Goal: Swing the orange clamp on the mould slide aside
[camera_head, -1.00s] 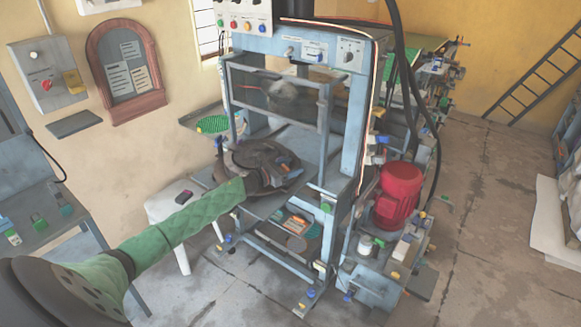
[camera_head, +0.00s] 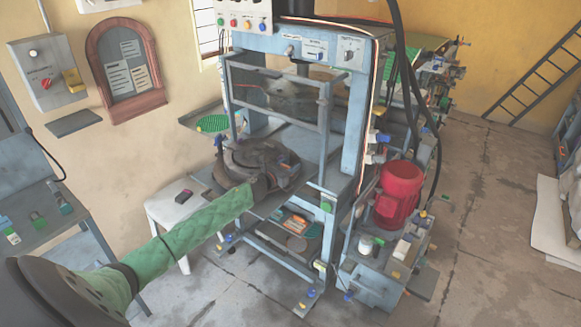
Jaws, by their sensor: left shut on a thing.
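The dark round mould slide (camera_head: 240,158) lies on the blue press's table, at the middle of the head view. My left arm reaches in from the lower left in a green quilted sleeve. My left gripper (camera_head: 265,184) is at the front right edge of the mould slide. It is shut on the clamp, but its fingers are small and dark, and the clamp is mostly hidden at this spot. A small orange-brown patch (camera_head: 284,167) shows just beyond the gripper; I cannot tell its outline. My right gripper is not in view.
The blue press frame (camera_head: 353,130) and its barred guard (camera_head: 325,120) stand around the mould slide. A red motor (camera_head: 398,190) is at the right. A white stool (camera_head: 165,208) stands left of the press, beyond my sleeve. The floor at the right is open.

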